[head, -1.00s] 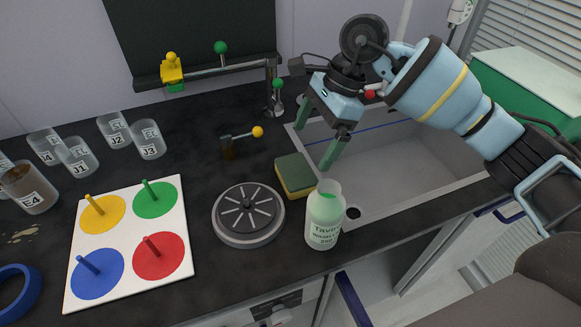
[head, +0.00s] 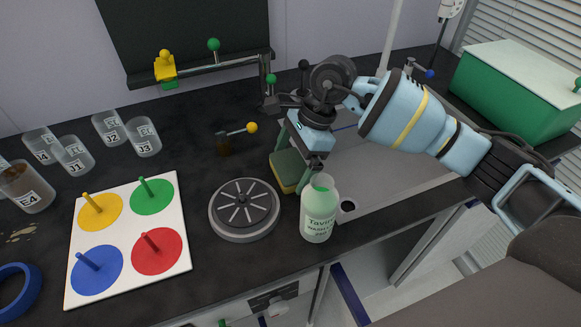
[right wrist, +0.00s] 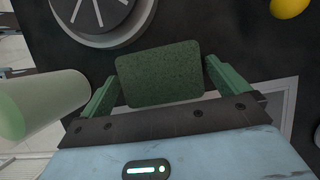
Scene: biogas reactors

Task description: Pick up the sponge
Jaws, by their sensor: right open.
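The green and yellow sponge (head: 287,172) lies on the dark counter at the sink's left edge, between the round grey disc and the sink. Its green top also shows in the right wrist view (right wrist: 160,74). My right gripper (head: 297,158) is over the sponge and partly hides it in the head view. In the right wrist view my right gripper (right wrist: 165,85) is open, with one green finger on each side of the sponge and gaps between. The fingers' height relative to the sponge is hard to tell. My left gripper is not in view.
A green soap bottle (head: 319,208) stands close in front of the sponge. The grey disc (head: 244,208) is just left of it. A yellow-knobbed lever (head: 238,134) stands behind. The sink (head: 400,178) is to the right; a peg board (head: 184,250) and jars are left.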

